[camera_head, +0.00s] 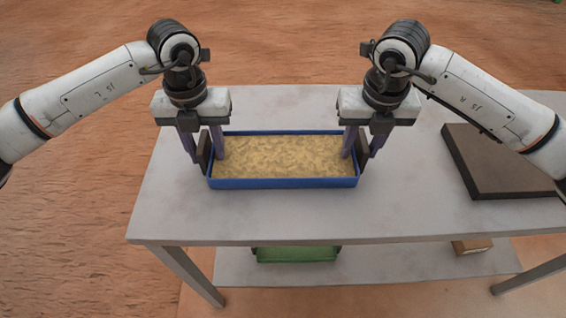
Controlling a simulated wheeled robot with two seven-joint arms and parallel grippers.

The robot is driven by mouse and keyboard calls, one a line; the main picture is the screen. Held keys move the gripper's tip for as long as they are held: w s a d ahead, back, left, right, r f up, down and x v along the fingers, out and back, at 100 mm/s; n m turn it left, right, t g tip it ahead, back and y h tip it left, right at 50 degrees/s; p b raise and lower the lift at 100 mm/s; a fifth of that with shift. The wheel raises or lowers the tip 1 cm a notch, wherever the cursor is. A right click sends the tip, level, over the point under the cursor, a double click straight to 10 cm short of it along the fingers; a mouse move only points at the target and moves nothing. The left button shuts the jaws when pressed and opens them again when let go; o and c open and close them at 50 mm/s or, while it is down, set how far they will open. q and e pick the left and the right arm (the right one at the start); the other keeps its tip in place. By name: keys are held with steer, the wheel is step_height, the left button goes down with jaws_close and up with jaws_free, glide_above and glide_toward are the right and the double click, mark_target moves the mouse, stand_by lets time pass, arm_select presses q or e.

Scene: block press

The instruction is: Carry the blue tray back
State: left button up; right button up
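The blue tray (283,183) lies level on the grey table and is filled with a yellowish, grainy material (283,155). It has a dark handle block at its left end (204,153) and another at its right end. My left gripper (206,155) is over the left end, one finger inside the tray and one outside, with the handle between and the fingers apart. My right gripper (360,155) straddles the right end the same way, fingers apart. Exact contact at the fingertips is hard to tell.
The grey table (250,220) has bare room in front of and left of the tray. A dark flat slab (500,160) lies at the right. On the lower shelf are a green tray (297,254) and a small brown box (471,246).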

arm_select(q)
step_height(320, 180, up, 11)
steer(key=shift+f, duration=0.2)
steer(key=shift+r, duration=0.5)
arm_select(e)
steer(key=shift+r, duration=0.25)
steer(key=r, duration=0.3)
steer(key=s+r, duration=0.1)
steer(key=r, duration=0.7)
steer(key=shift+s+r, duration=0.25)
